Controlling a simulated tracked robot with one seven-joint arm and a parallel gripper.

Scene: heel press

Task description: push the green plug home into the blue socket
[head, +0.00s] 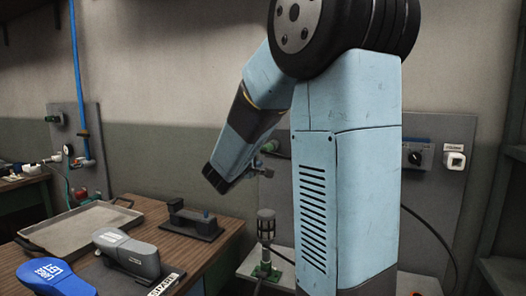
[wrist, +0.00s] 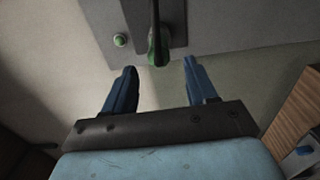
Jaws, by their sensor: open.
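In the wrist view my gripper (wrist: 160,63) is open, with its two dark blue fingers apart and nothing held between them. A dark stem with a green end (wrist: 158,48) lies just beyond the fingertips, between them in the picture; I cannot tell whether it is the plug. A small round green part (wrist: 120,40) sits on the grey panel to its left. In the head view a small green part (head: 270,146) shows behind my arm, partly hidden.
The wooden bench (head: 222,238) at left carries a metal tray (head: 75,228), a grey stapler-like tool (head: 128,252), a blue tool (head: 50,279) and a dark fixture (head: 190,222). A grey cylinder on a green base (head: 264,268) stands beside my arm. A cable hangs at right.

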